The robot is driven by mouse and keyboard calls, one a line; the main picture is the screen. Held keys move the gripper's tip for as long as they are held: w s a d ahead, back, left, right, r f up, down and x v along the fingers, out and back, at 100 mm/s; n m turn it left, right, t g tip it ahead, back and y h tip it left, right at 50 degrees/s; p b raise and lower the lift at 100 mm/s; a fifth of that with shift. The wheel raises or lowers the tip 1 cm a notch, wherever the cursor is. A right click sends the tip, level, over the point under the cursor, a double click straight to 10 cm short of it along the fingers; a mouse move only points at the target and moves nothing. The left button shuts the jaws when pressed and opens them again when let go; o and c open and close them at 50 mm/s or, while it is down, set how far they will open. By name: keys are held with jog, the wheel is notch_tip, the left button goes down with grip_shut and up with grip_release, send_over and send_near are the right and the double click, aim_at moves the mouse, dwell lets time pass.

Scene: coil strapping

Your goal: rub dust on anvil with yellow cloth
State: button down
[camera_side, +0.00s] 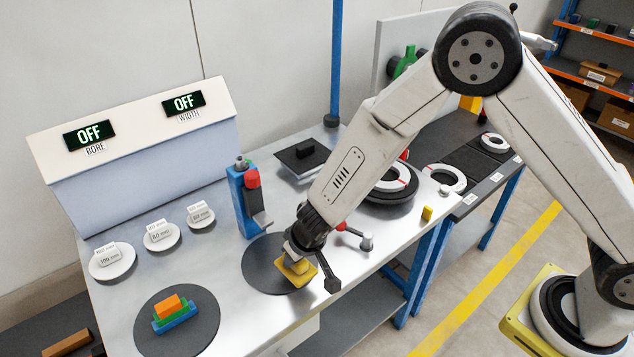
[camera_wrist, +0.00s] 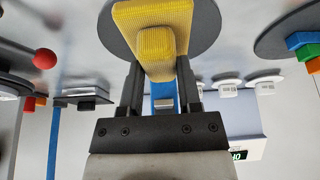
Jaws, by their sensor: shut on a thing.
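My gripper (camera_side: 303,248) is shut on the yellow cloth (camera_side: 295,272), a pad with a raised middle block. It holds the cloth low over the dark round mat (camera_side: 256,272); whether the cloth touches the mat is not clear. In the wrist view, the cloth (camera_wrist: 180,20) sits between the two dark fingers of my gripper (camera_wrist: 160,85), with the mat (camera_wrist: 208,20) behind it. Just behind the mat stands a blue upright tool (camera_side: 237,200) with a red knob and a grey metal foot (camera_side: 262,220), possibly the anvil. I see no dust on it.
Left of the mat, another dark disc (camera_side: 205,338) bears orange, green and blue blocks (camera_side: 172,310). White labelled discs (camera_side: 113,263) stand near the display box (camera_side: 140,160), which reads OFF twice.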

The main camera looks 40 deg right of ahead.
jog(key=shift+r, duration=2.15)
jog(key=shift+d, duration=0.1)
